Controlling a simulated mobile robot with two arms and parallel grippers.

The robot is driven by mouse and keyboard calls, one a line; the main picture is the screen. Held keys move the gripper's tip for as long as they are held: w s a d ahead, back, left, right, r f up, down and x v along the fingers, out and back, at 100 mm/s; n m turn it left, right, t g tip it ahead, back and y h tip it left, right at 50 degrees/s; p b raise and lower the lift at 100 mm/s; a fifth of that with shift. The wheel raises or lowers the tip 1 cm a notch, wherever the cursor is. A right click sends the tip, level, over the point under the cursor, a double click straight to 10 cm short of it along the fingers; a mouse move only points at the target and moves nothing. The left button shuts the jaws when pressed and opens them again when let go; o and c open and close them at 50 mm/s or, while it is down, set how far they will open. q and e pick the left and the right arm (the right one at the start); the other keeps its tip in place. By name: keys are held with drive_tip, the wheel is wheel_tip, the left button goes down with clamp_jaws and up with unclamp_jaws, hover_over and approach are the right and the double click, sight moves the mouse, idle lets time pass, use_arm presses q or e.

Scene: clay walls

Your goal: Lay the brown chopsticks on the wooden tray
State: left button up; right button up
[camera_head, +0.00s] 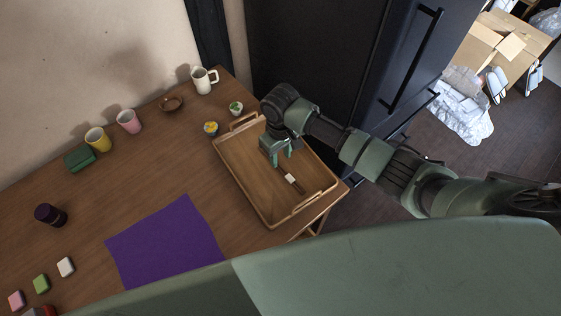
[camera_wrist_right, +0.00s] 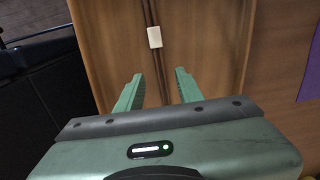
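The brown chopsticks (camera_head: 299,188) lie together on the wooden tray (camera_head: 241,185), with a white band around them. In the right wrist view the chopsticks (camera_wrist_right: 152,13) run from the top edge down toward the space between my fingers, and the tray (camera_wrist_right: 108,45) fills the middle. My right gripper (camera_head: 282,160) is over the tray, at the far end of the chopsticks. Its fingers (camera_wrist_right: 159,78) are apart with nothing gripped between them. The gripper hides part of the tray in the head view. My left gripper is not in view.
A purple mat (camera_head: 165,243) lies left of the tray. A dark cabinet (camera_head: 330,60) stands behind.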

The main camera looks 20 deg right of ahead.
sight(280, 168)
wheel_tip(280, 168, up, 7)
idle(0.3)
drive_tip(key=shift+f, duration=0.1)
idle(0.4)
